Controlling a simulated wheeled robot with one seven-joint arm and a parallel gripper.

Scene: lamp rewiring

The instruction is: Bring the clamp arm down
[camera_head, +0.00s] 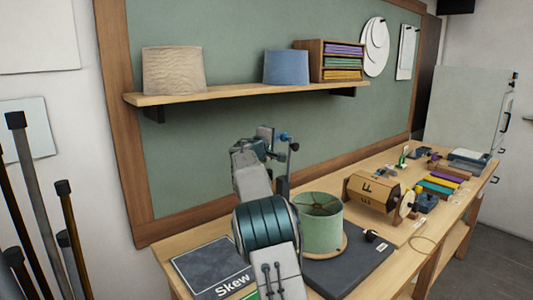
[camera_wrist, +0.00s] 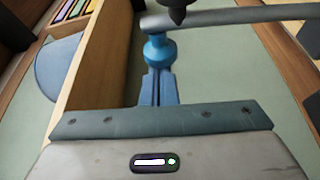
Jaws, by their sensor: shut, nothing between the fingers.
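The clamp arm is a grey bar (camera_wrist: 235,18) crossing the top of the wrist view, with a dark pointed tip (camera_wrist: 178,10) by it. A blue round knob (camera_wrist: 158,48) is at the bar's near side. My gripper (camera_wrist: 158,78) has its two blue-grey fingers together, with nothing between them. The fingertips are just short of the knob in this view; I cannot tell if they touch it. In the head view the clamp's post (camera_head: 292,160) and blue knob (camera_head: 284,136) stand behind the green lampshade (camera_head: 322,222), close to my gripper (camera_head: 268,133).
A wooden shelf (camera_head: 225,93) with a beige shade (camera_head: 174,70), a blue shade (camera_head: 286,67) and a paper rack (camera_head: 336,61) hangs above. On the bench, a wooden drum (camera_head: 372,191) and coloured trays (camera_head: 440,183) lie to the right. A dark mat (camera_head: 345,268) lies below the lampshade.

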